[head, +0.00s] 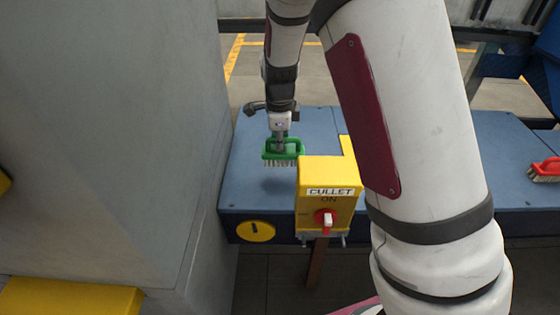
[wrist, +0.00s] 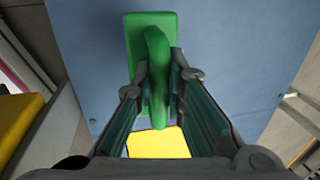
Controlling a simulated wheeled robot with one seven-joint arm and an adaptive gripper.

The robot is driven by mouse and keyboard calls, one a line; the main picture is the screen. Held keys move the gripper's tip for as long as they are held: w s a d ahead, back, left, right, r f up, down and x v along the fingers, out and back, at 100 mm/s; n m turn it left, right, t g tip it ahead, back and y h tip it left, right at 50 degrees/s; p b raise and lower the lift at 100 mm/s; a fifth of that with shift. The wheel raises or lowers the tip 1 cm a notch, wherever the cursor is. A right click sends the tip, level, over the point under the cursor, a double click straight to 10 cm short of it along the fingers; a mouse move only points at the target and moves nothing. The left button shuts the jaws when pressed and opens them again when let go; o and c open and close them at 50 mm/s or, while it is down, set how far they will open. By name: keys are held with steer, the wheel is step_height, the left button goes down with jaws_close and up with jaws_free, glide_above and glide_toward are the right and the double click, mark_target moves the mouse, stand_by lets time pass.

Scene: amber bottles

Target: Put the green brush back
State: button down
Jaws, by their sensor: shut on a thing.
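The green brush (head: 283,150) has a green handle and pale bristles pointing down. In the head view it hangs above the blue table top (head: 252,185), with a shadow beneath it. My gripper (head: 279,142) comes down from above and is shut on the brush handle. In the wrist view the green brush (wrist: 152,60) lies between the two fingers of my gripper (wrist: 158,82), one on each side of the raised handle. The bristles are hidden in the wrist view.
A yellow box (head: 328,178) labelled CULLET, with a red and white switch, stands at the table's front edge. A red brush (head: 546,170) lies at the far right of the table. A grey wall (head: 110,130) rises close on the left. My arm hides the middle of the table.

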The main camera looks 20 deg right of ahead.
mark_target(280, 155)
steer(key=shift+f+b, duration=1.05)
steer(key=shift+f, duration=1.55)
steer(key=shift+f, duration=0.1)
steer(key=c, duration=1.6)
jaws_free()
steer(key=shift+c, duration=0.2)
